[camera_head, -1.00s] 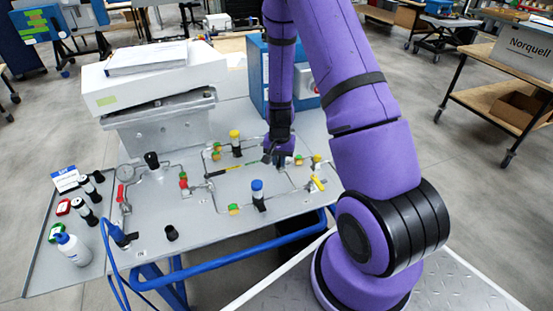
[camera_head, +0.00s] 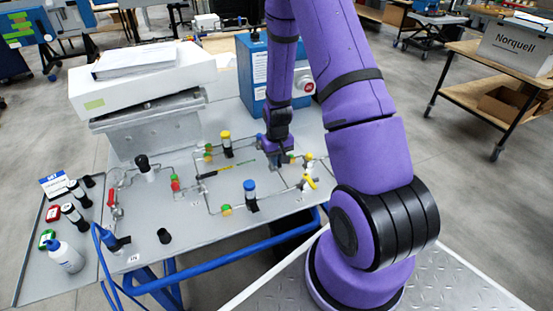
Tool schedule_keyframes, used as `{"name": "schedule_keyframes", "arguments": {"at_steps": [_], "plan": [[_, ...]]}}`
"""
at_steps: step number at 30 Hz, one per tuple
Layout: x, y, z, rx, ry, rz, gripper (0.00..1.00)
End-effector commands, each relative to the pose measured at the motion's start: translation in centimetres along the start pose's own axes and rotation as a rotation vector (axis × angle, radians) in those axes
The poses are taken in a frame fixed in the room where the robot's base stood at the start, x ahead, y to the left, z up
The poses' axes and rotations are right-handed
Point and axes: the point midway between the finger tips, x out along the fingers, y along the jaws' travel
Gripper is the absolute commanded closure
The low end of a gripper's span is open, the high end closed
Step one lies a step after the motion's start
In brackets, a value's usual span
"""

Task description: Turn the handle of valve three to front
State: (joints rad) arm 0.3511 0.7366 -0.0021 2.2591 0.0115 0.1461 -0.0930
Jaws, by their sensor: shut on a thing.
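My gripper (camera_head: 277,156) points down at the back right of the grey panel (camera_head: 215,207), at the pipework. It is shut on a small fitting there, apparently a valve handle. The gripper hides most of it, so I cannot tell its colour or exact direction. A valve with a yellow handle (camera_head: 311,183) stands just to the right and nearer. A red handle (camera_head: 112,198) shows at the panel's left end. No readable number marks valve three.
A yellow-topped post (camera_head: 226,144), a blue-topped post (camera_head: 250,192) and a slim black-and-yellow tool-like bar (camera_head: 225,171) are near the gripper. A blue box (camera_head: 258,80) stands behind. Bottles (camera_head: 66,256) stand at left.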

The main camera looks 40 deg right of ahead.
Motion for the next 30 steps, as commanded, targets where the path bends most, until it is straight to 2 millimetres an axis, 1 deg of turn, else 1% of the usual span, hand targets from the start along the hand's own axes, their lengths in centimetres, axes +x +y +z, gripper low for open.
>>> {"name": "schedule_keyframes", "arguments": {"at_steps": [12,13,14,15,16,25,28,30], "plan": [[-0.1,0.0,-0.1,-0.008,0.003,0.001,1.0],[-0.1,0.0,-0.1,-0.008,0.003,0.001,0.76],[-0.1,0.0,-0.1,-0.008,0.002,0.001,0.69],[-0.1,0.0,-0.1,-0.008,0.002,0.001,0.6],[0.0,0.0,-0.1,-0.008,0.002,0.0,0.57],[-0.1,0.0,-0.1,-0.006,0.001,0.0,0.57],[-0.7,0.0,-0.1,-0.006,0.002,0.0,0.57],[-1.4,0.0,-0.1,-0.006,0.003,0.001,0.57]]}}
